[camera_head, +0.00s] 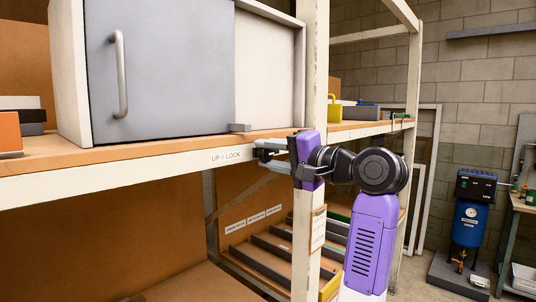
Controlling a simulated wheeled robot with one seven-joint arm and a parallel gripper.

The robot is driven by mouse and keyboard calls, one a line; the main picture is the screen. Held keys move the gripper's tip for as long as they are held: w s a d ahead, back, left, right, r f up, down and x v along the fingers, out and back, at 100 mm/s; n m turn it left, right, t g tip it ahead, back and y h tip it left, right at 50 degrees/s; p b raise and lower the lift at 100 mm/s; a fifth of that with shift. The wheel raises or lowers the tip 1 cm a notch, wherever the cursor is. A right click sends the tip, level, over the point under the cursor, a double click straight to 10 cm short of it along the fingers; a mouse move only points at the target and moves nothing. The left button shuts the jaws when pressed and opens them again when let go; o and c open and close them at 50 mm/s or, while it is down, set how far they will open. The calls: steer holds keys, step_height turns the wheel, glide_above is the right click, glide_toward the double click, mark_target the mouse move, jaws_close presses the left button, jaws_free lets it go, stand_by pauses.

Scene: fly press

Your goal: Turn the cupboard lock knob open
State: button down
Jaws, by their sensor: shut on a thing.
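The cupboard (74,80) stands on the upper shelf, with a grey door (165,75) across its left part. The door has a vertical bar handle (122,75). The right part of the cupboard front shows a pale panel (262,75). A label reading "UP = LOCK" (226,156) is on the shelf's front edge. My gripper (263,151) is at that edge, just right of the label, its jaws shut on the lock knob. The knob is mostly hidden by the fingers, so its turn angle cannot be told. A small grey block (240,127) sits below the door's lower right corner.
A white shelf upright (316,60) stands right behind my gripper. An orange box (9,133) lies at the far left. Yellow (334,108) and grey items stand on the shelf further right. A lower rack with divided trays is below. A blue machine (470,225) stands at right.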

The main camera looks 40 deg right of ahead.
steer(key=shift+d, duration=0.1)
steer(key=c, duration=1)
jaws_free()
steer(key=s+b, duration=0.2)
steer(key=s, duration=0.6)
steer(key=shift+w+d, duration=0.1)
